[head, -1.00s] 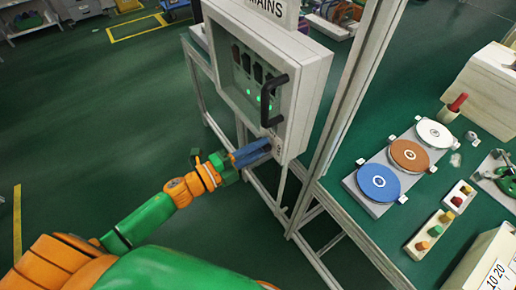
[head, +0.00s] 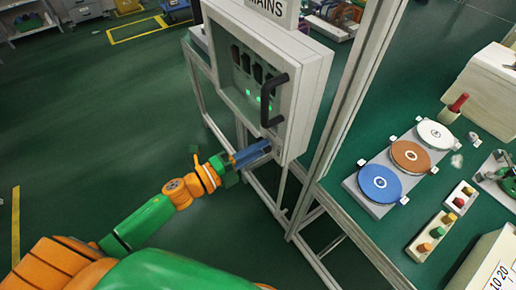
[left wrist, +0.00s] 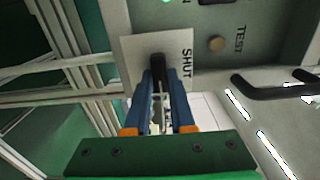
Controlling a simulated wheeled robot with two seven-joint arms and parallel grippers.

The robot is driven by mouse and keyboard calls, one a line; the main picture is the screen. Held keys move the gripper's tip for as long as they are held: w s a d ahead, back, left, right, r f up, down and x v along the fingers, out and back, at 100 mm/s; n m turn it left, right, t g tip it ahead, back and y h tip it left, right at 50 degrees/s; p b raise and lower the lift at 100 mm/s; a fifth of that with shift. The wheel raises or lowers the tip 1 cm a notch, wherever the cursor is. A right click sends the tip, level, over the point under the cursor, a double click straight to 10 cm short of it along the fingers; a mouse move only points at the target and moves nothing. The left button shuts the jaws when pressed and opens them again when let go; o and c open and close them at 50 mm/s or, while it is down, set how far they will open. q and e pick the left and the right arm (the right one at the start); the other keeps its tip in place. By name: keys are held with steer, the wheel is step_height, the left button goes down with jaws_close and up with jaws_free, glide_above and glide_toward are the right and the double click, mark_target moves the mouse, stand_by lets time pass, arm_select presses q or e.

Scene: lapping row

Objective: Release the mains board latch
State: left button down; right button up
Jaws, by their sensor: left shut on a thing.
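The mains board (head: 312,75) is a white cabinet with a MAINS sign (head: 272,8), a window with green lights and a black bar handle (head: 273,98). My left gripper (head: 267,147) reaches its lower front corner. In the left wrist view, my blue fingers (left wrist: 159,75) are shut on a black latch (left wrist: 157,60), which stands on a pale plate (left wrist: 135,52) marked SHUT. The fingers partly hide the latch and any other marking on the plate. My right gripper is not in view.
A pale upright post (head: 350,95) stands right of the cabinet. The green bench (head: 350,165) holds blue, brown and white discs. Open floor lies left.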

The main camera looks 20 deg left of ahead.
arm_select(q)
steer(key=c, duration=0.8)
jaws_free()
steer(key=shift+o, duration=0.2)
steer(key=b+v, duration=0.1)
steer(key=v, duration=0.6)
